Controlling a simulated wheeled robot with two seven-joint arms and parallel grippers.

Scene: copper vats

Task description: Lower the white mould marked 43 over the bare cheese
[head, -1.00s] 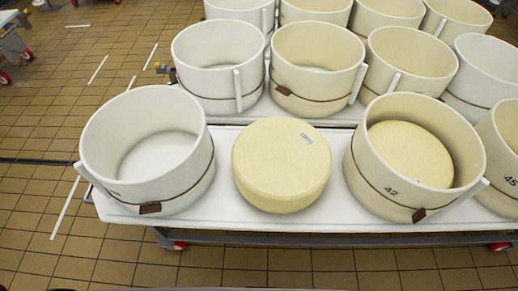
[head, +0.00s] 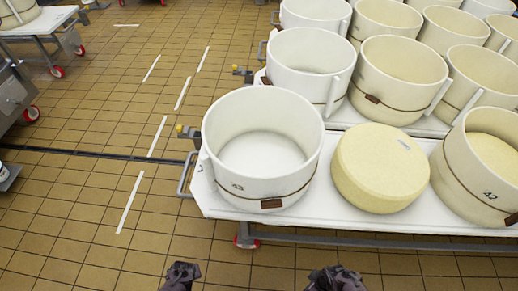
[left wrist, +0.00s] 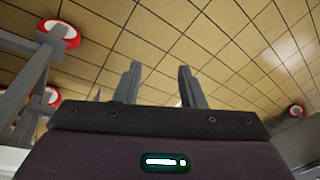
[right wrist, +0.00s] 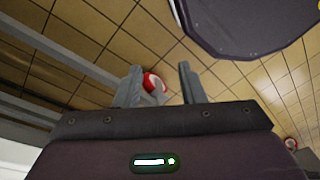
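The white mould marked 43 (head: 225,170) stands upright at the left end of a white table (head: 345,224), with no cheese inside.
Mould 42 (head: 455,180) with a cheese inside stands right of the bare cheese. Several more moulds stand on a second table behind. A metal handle (head: 186,175) sticks out at the table's left end. The tiled floor at left is mostly clear; other carts stand far left.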

